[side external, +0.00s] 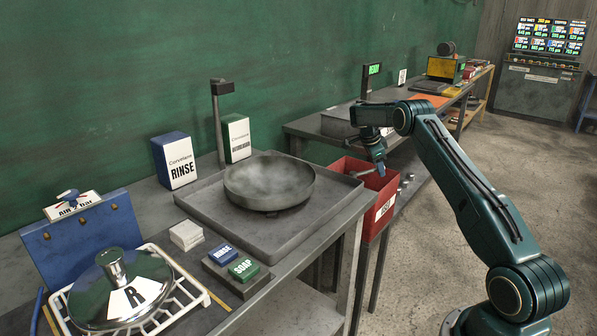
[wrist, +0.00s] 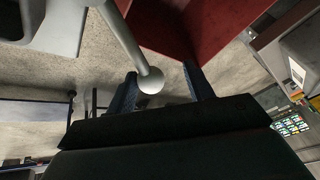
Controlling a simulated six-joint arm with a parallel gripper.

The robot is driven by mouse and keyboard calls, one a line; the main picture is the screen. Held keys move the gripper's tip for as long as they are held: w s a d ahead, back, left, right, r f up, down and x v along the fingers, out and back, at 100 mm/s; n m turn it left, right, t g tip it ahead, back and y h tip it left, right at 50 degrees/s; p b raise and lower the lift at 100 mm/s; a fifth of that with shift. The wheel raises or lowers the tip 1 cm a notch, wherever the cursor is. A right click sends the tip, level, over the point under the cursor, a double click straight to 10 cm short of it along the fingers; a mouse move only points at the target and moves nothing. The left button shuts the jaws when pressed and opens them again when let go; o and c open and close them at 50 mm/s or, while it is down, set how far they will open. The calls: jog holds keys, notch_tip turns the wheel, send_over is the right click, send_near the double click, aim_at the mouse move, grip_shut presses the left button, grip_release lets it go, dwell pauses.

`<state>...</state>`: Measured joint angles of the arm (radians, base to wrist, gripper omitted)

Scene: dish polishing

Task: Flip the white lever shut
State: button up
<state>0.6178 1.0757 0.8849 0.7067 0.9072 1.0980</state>
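My gripper (side external: 380,168) hangs over the near rim of the red bin in the side view. In the wrist view, the two dark blue fingers of my gripper (wrist: 162,88) are spread apart. A pale rod with a rounded white end (wrist: 150,80) shows between them in the picture. I cannot tell whether it touches a finger or lies beyond them, or whether it is the white lever. No white lever is clearly recognisable in the side view.
The red bin (side external: 372,208) stands below my gripper, with pale things in it; its wall shows in the wrist view (wrist: 165,28). A grey tray (side external: 225,230) holds a round metal dish (side external: 268,182). RINSE and SOAP blocks and a lidded dish (side external: 120,285) stand left. Floor on the right is open.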

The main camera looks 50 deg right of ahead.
jog(key=w+d+r+n+t, duration=0.1)
jog(key=w+n+t, duration=0.2)
jog(key=w+n, duration=0.25)
jog(key=v, duration=1.3)
jog(key=s+a+r+n, duration=0.2)
jog(key=a+r+n, duration=0.2)
jog(key=a, duration=0.5)
jog(key=s+a+r+n+t+y, duration=0.1)
jog(key=s+a+r+n, duration=0.1)
jog(key=a+r, duration=0.5)
jog(key=shift+s+a+r+n+t, duration=0.35)
jog(key=shift+a+n, duration=0.5)
jog(key=shift+a, duration=0.4)
jog(key=shift+w+d, duration=0.1)
jog(key=shift+w, duration=0.05)
jog(key=w+d+f+m+g, duration=0.1)
jog(key=d+f+m, duration=0.3)
jog(key=d, duration=0.5)
jog(key=w+d+f+m+g+h, duration=0.1)
jog(key=d+f+m, duration=0.3)
jog(key=d+f, duration=0.4)
jog(key=shift+w+d+g, duration=0.35)
jog(key=shift+w+d, duration=0.25)
jog(key=shift+w, duration=0.25)
